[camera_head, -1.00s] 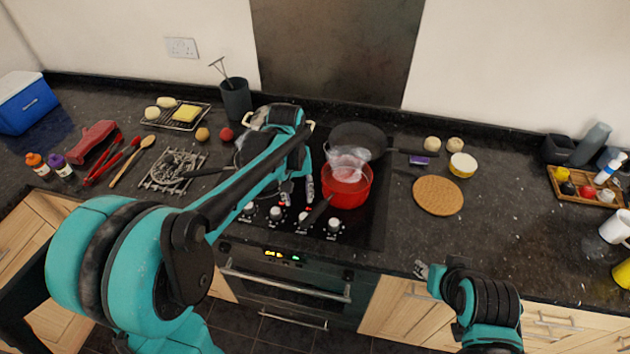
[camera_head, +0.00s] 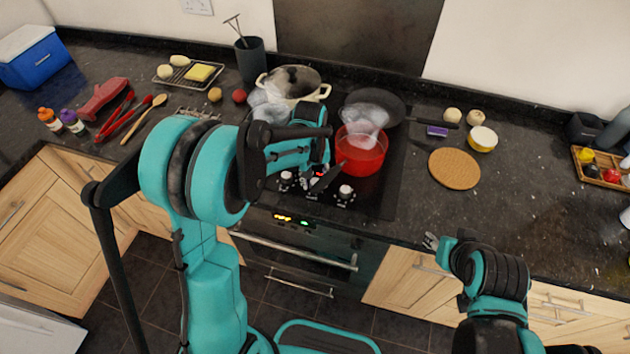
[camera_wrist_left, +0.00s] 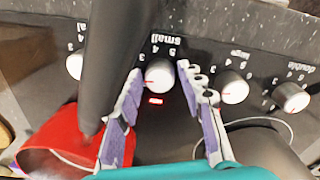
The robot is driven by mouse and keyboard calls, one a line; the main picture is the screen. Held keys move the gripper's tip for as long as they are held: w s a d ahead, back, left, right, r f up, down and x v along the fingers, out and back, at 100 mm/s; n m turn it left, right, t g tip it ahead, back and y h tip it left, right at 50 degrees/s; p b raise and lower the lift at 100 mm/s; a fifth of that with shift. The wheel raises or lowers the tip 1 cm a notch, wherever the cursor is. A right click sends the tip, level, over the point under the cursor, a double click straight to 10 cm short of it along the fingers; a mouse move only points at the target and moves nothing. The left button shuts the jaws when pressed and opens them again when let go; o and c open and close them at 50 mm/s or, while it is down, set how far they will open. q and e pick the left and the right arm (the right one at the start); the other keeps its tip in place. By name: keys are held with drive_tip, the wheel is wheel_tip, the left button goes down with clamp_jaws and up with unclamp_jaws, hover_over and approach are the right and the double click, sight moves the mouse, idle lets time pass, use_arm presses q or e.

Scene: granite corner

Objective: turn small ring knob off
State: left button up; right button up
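The small ring knob (camera_wrist_left: 159,75), white with the label "small" beside it, shows in the left wrist view. My left gripper (camera_wrist_left: 161,72) is open, with one finger on each side of this knob; I cannot tell whether they touch it. A red light (camera_wrist_left: 155,101) glows on the panel beside the knob. In the head view my left arm hides part of the knob row. My right gripper (camera_head: 431,241) hangs in front of the counter edge, away from the knobs; its finger opening is too small to judge.
A red saucepan (camera_head: 362,158) stands on the hob, its dark handle (camera_wrist_left: 107,70) passing close to my left gripper. Other knobs (camera_wrist_left: 235,88) sit on both sides. A cream pot (camera_head: 293,88) and a dark frying pan (camera_head: 388,100) stand behind. A cork mat (camera_head: 454,169) lies right.

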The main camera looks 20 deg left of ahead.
use_arm(q)
drive_tip(key=shift+c, duration=0.3)
drive_tip(key=c, duration=0.8)
drive_tip(key=shift+n, duration=0.4)
drive_tip(key=n, duration=0.2)
drive_tip(key=shift+n, duration=0.4)
drive_tip(key=n, duration=0.4)
drive_tip(key=shift+d+n+b, duration=0.1)
drive_tip(key=shift+n+b, duration=0.2)
drive_tip(key=shift+b, duration=0.1)
drive_tip(key=n, duration=0.4)
drive_tip(key=shift+y, duration=0.3)
drive_tip(key=shift+n, duration=1.8)
